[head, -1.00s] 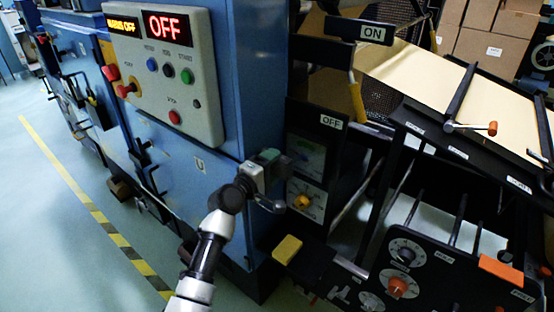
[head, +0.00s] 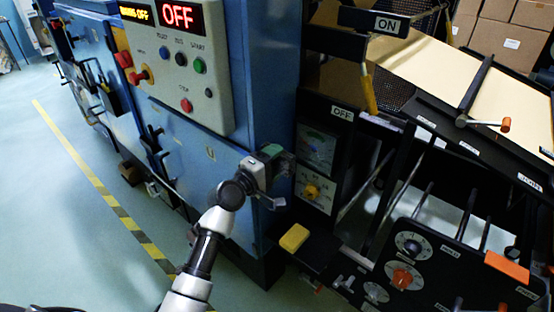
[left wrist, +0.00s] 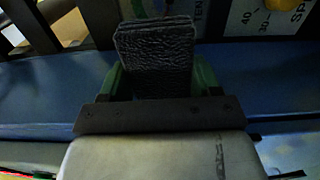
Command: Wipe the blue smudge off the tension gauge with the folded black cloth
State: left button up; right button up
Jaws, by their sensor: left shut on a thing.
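The folded black cloth (left wrist: 155,55) is held upright between the green fingers of my left gripper (left wrist: 160,80) in the left wrist view. In the head view my left gripper (head: 276,160) is beside the blue machine's corner, left of the gauge panel; the cloth is hard to make out there. The upper gauge (head: 320,150) shows a small bluish patch (head: 314,135), likely the smudge. In the left wrist view, part of a label reading "TEN" (left wrist: 198,12) shows behind the cloth, which hides much of that gauge. Contact with the gauge cannot be told. My right gripper is out of view.
Below the upper gauge is a dial with a yellow knob (head: 312,191). A yellow block (head: 294,237) on a black arm sticks out below. A lever with a yellow handle (head: 369,94) hangs above right. The control panel (head: 185,70) is left; open floor (head: 50,220) lies further left.

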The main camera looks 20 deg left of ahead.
aim_at(303, 141)
pick_arm(q)
jog(key=shift+b+x, duration=1)
jog(key=shift+x, duration=2.55)
jog(key=shift+b+x, duration=0.5)
jog(key=shift+x, duration=0.45)
jog(key=shift+d, duration=0.1)
